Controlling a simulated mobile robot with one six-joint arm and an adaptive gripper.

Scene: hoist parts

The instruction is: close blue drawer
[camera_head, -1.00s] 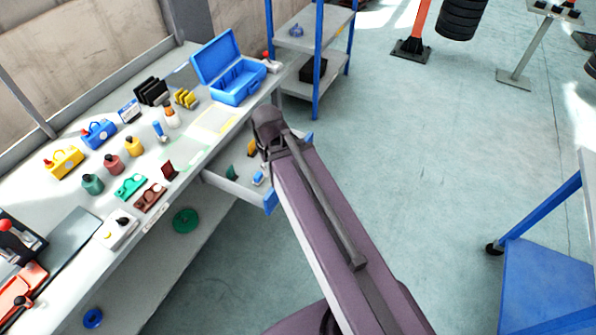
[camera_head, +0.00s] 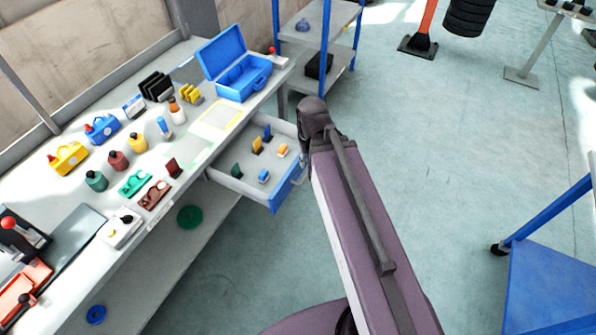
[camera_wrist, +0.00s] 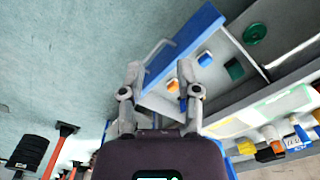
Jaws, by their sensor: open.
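The blue drawer (camera_head: 287,187) stands pulled out from under the workbench, with its blue front facing the floor side. In the wrist view its blue front (camera_wrist: 190,40) and a grey handle (camera_wrist: 158,48) show at the upper middle. My gripper (camera_wrist: 160,68) is open, with its two fingers apart. In that view one finger lies over the floor side of the front's end and the other over the drawer's inside. I cannot tell whether either touches the drawer. In the head view my arm hides most of the gripper.
Small blue, orange, yellow and green items (camera_head: 258,146) stand in the drawer. The workbench (camera_head: 75,225) carries bottles, weights and an open blue toolbox (camera_head: 238,84). A shelf rack (camera_head: 318,45) stands behind.

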